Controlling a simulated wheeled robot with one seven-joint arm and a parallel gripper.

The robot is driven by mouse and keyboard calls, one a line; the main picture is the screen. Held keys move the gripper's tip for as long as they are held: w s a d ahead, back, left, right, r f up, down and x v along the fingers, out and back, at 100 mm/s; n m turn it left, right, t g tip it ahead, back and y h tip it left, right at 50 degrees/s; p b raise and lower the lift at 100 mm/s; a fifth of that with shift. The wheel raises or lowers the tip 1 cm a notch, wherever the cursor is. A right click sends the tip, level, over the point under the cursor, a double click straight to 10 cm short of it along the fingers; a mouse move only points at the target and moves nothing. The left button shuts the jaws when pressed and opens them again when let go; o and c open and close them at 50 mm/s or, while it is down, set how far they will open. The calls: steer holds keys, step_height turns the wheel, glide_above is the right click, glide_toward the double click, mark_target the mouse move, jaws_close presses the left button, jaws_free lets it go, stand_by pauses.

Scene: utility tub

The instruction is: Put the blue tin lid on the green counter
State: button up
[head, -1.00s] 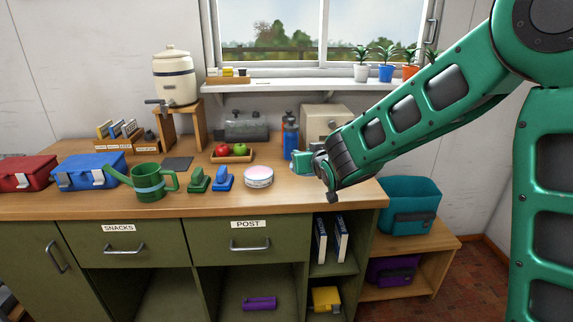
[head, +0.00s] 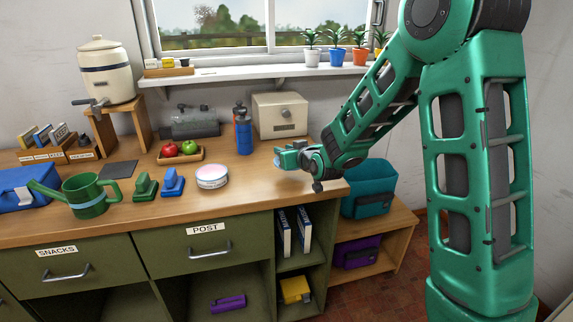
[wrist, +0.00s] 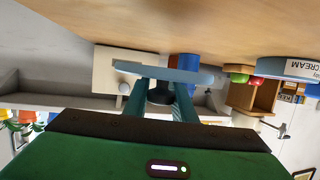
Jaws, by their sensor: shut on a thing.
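My gripper (head: 290,157) is shut on the light blue tin lid. In the wrist view the lid (wrist: 165,75) shows nearly edge-on between the two fingers. In the head view only a bit of the lid's edge shows beside the fingers. The counter (head: 150,218) has a wooden top and olive-green drawer fronts. My gripper is over its right end, apparently close above the top; the exact gap is hard to tell.
A round tin (head: 212,184) stands left of my gripper. A blue bottle (head: 243,135) and a cream safe-like box (head: 280,117) stand behind. Green (head: 145,186) and blue (head: 172,183) staplers and a green watering can (head: 85,197) are further left. A teal bin (head: 370,190) is right of the counter.

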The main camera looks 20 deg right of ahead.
steer(key=shift+w+d+f, duration=0.2)
steer(key=shift+d+f, duration=0.25)
steer(key=shift+d, duration=0.35)
steer(key=shift+f, duration=2.05)
steer(key=o, duration=1)
steer(key=v, duration=1.2)
